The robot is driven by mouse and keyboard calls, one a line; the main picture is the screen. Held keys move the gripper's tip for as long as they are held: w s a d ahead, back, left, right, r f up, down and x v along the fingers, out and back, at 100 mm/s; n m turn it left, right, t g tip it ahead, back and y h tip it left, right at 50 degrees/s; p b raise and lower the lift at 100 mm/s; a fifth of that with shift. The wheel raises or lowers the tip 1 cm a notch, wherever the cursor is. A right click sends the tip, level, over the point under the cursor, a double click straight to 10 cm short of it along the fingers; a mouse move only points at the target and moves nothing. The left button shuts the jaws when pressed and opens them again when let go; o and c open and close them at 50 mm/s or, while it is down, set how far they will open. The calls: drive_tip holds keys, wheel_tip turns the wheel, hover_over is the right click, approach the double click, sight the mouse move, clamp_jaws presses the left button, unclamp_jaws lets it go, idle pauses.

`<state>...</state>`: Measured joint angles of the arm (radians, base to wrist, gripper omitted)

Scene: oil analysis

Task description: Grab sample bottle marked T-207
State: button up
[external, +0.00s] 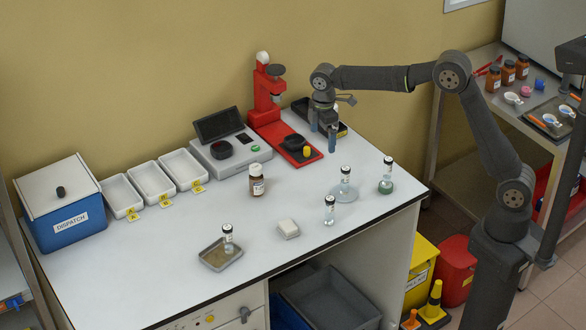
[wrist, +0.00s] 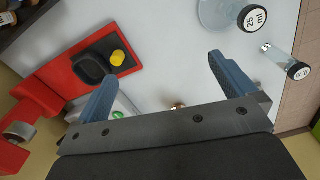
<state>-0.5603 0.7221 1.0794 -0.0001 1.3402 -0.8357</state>
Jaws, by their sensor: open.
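No T-207 marking is readable on any. My gripper (external: 323,140) is open and empty, above the bench beside the red stand, apart from all bottles. In the wrist view, a cap marked 25 ml (wrist: 252,18) and a capped clear vial (wrist: 285,58) show at upper right, outside the fingers.
The red stand (external: 268,100) with a yellow knob (external: 307,151) stands close to my gripper. A grey scale (external: 228,155), white trays (external: 152,182) and a blue DISPATCH box (external: 70,218) line the back.

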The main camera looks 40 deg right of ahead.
drive_tip(key=c, duration=0.7)
drive_tip(key=m+t+y, duration=0.2)
drive_tip(key=y, duration=0.2)
approach(254, 178)
drive_tip(key=w+d+r, duration=0.1)
drive_tip(key=d+r, duration=0.3)
drive_tip(key=r, duration=0.1)
drive_tip(key=x, duration=1.1)
drive_tip(key=shift+a, duration=0.15)
drive_tip(key=shift+s+x, duration=0.2)
drive_tip(key=shift+x, duration=1.35)
drive_tip(key=shift+s+x, duration=0.15)
drive_tip(key=shift+x, duration=1.35)
